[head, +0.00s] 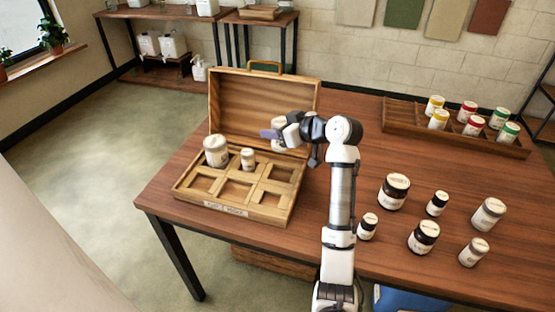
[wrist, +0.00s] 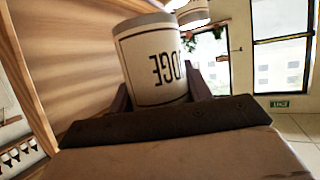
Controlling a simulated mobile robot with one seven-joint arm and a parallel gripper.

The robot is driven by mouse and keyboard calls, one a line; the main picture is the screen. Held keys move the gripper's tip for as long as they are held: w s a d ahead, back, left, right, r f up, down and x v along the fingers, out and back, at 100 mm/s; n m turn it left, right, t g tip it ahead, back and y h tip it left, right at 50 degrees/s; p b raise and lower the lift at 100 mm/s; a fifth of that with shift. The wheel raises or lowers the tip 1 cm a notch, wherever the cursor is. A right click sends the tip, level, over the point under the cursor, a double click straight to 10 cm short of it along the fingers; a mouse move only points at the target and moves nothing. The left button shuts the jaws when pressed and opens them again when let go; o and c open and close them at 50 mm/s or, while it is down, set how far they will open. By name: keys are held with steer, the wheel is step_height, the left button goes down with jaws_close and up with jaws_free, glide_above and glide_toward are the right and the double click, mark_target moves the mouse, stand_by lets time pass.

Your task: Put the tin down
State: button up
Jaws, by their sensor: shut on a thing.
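My gripper (head: 272,134) is shut on a pale tin (head: 278,147) with a grey rim, held in the air in front of the open lid of a wooden case (head: 238,212). The tin fills the middle of the wrist view (wrist: 152,72), between the fingers, with dark lettering on its label. It hangs above the right side of the case, apart from the compartments as far as I can see. A large pale tin (head: 216,151) stands in the back left compartment and a small one (head: 248,159) in the back middle. The back right and front compartments look empty.
Several dark-banded and grey-banded jars (head: 393,191) stand on the table (head: 330,110) to the right of my arm. A wooden rack (head: 395,115) with yellow, red and green tins is at the back right. The raised lid (head: 262,100) stands behind the compartments.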

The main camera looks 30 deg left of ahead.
step_height(320, 180, down, 12)
steer(key=shift+r+p, duration=0.25)
steer(key=shift+p, duration=0.75)
steer(key=shift+f, duration=0.15)
steer(key=o, duration=1)
steer(key=shift+o, duration=0.2)
